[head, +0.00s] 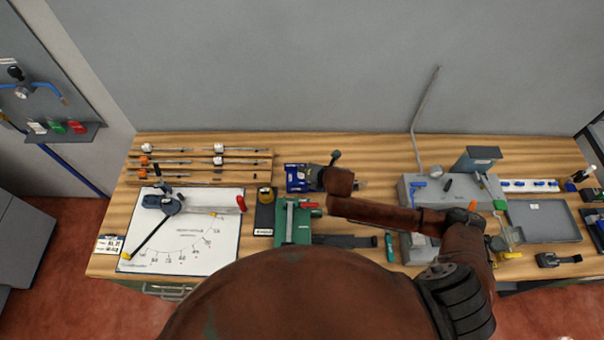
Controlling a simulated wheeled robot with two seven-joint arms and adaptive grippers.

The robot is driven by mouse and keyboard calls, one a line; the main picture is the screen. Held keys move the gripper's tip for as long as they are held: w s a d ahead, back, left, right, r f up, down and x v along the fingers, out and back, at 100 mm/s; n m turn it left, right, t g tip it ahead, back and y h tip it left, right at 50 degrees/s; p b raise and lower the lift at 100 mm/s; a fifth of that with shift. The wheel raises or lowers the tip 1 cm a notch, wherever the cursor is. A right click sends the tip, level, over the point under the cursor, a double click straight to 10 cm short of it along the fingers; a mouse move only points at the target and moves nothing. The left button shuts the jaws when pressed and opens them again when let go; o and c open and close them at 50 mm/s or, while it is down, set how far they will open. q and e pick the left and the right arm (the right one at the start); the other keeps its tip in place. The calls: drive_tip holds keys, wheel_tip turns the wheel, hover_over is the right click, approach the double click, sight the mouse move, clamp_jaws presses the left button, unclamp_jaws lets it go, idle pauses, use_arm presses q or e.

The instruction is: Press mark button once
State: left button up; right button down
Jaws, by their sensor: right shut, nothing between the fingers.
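My right arm reaches across the bench from the lower right, and its dark gripper (317,176) is at the bench's middle, shut and empty. It is beside a small blue device (296,178) with white markings and covers part of its right side. A dark lever or knob (335,157) stands just behind the gripper. I cannot make out which part is the mark button, nor whether the fingertips touch anything. My left gripper is out of view.
A green tool (292,222) with a red part stands just in front. A white dial sheet (185,245) and a rod rack (200,165) are at left. A grey gauge station (412,190) and a grey tray (545,222) are at right. My arm hides some of the bench.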

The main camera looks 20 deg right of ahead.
drive_tip(key=shift+f, duration=0.4)
drive_tip(key=shift+f, duration=0.75)
idle(0.9)
drive_tip(key=shift+s, duration=0.1)
drive_tip(key=shift+r+p, duration=1)
drive_tip(key=shift+r, duration=0.15)
drive_tip(key=shift+r, duration=0.15)
wheel_tip(320, 180, up, 5)
drive_tip(key=p, duration=0.5)
idle(0.4)
